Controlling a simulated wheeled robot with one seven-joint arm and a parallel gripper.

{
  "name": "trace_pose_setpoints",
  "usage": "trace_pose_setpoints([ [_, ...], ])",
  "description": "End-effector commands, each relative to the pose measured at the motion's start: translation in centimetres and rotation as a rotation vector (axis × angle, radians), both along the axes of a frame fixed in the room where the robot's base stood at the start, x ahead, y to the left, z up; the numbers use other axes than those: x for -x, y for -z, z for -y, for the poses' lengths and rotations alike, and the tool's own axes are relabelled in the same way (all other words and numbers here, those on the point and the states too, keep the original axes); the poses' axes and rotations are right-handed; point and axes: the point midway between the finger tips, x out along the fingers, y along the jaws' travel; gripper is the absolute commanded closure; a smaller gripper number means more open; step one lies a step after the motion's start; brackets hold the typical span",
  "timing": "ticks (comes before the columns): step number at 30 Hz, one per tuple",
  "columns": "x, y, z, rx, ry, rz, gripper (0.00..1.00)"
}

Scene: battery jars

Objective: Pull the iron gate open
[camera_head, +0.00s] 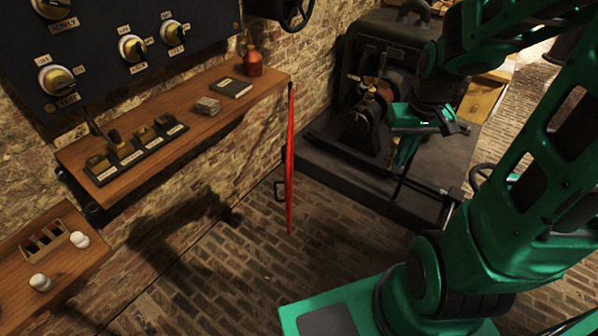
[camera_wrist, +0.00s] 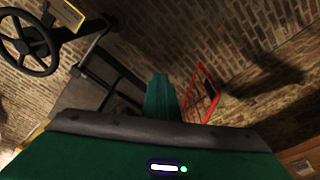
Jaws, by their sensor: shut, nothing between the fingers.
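A red barred gate (camera_head: 290,160) shows almost edge-on in the head view, as a thin upright strip hanging off the end of the wooden shelf. A small dark handle-like loop (camera_head: 279,190) shows at its left side. In the wrist view the gate (camera_wrist: 205,92) shows as a narrow red frame with crossing bars, right of the fingers. My gripper (camera_head: 406,150) is shut and empty, to the right of the gate and in front of the dark machine. Its green fingers (camera_wrist: 161,97) point away in the wrist view and appear apart from the gate.
A dark machine (camera_head: 375,90) on a plinth (camera_head: 350,165) stands behind my gripper. A wooden shelf (camera_head: 200,125) with a book and an oil can runs along the brick wall left of the gate. A handwheel (camera_wrist: 28,43) is upper left. Brick floor (camera_head: 220,285) is clear.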

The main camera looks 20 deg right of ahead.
Motion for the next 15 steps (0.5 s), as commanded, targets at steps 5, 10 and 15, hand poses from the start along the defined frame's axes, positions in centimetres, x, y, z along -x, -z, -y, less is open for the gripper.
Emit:
trace_pose_setpoints([
  [5, -5.3, 4.9, -1.0, -0.039, -0.095, 0.056, 1.00],
  [10, -9.9, 9.6, -2.8, -0.101, -0.165, 0.139, 1.00],
  [15, -14.0, 14.0, -5.1, -0.182, -0.196, 0.236, 1.00],
])
